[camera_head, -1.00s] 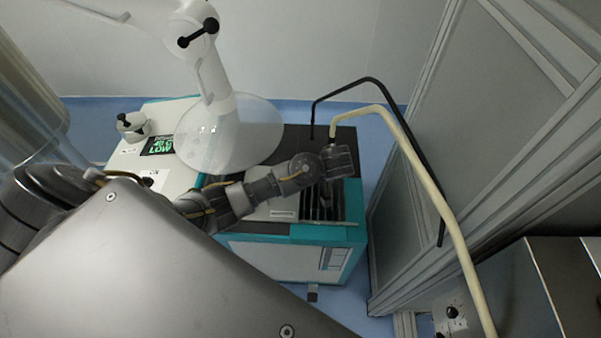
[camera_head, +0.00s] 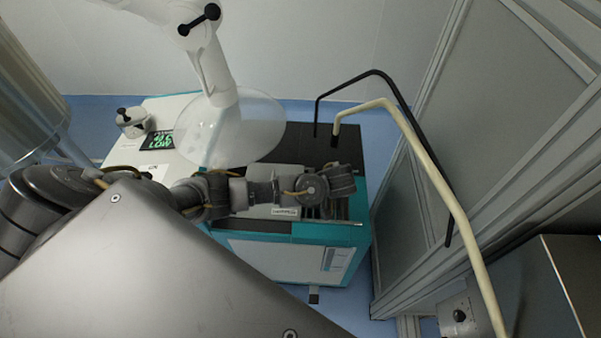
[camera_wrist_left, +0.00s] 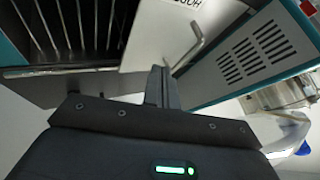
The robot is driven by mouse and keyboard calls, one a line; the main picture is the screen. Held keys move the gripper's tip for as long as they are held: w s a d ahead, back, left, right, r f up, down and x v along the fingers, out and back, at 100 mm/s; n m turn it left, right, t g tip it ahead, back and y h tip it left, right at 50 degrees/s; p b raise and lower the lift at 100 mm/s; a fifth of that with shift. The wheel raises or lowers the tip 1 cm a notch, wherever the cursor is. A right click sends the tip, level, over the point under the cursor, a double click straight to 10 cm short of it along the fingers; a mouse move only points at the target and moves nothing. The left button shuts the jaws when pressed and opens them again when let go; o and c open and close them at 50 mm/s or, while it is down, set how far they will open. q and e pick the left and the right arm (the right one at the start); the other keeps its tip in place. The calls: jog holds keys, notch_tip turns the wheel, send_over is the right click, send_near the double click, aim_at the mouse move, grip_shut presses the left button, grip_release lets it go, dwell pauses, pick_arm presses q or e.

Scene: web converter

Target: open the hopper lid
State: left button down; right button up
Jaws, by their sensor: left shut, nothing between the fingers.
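The hopper lid (camera_head: 262,211) is a light grey panel with a label on top of the teal-and-white machine (camera_head: 290,258). To its right, a dark slatted opening (camera_head: 359,207) is uncovered. My left gripper (camera_head: 342,180) is above that opening, partly hiding it; its fingertips are hidden in the head view. In the left wrist view, the lid (camera_wrist_left: 150,40) carries upside-down lettering and a bent metal handle (camera_wrist_left: 193,52). The shut, empty fingers (camera_wrist_left: 162,80) are close to the lid's edge, beside the handle; contact cannot be told. Slats (camera_wrist_left: 70,25) show at left. My right gripper is out of view.
A clear cone (camera_head: 232,130) and a green "LOW" display (camera_head: 161,143) are on the machine's left side. A black tube (camera_head: 375,73) and a cream tube (camera_head: 385,104) arch over its right side. A framed panel wall (camera_head: 420,190) stands close at right.

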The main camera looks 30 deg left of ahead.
pick_arm(q)
jog(key=p+x, duration=0.2)
jog(key=x, duration=0.5)
jog(key=shift+s+a, duration=0.1)
jog(key=shift+a, duration=0.15)
jog(key=shift+s+a+r+p, duration=0.15)
jog(key=shift+s+a+p, duration=0.1)
jog(key=shift+a+p, duration=0.25)
jog(key=shift+s+a+r+p, duration=0.2)
jog(key=shift+s+a+p, duration=0.05)
jog(key=shift+a+p, duration=0.25)
jog(key=shift+s+a, duration=0.4)
jog(key=shift+a, duration=0.25)
jog(key=shift+f, duration=0.1)
jog(key=shift+w, duration=0.1)
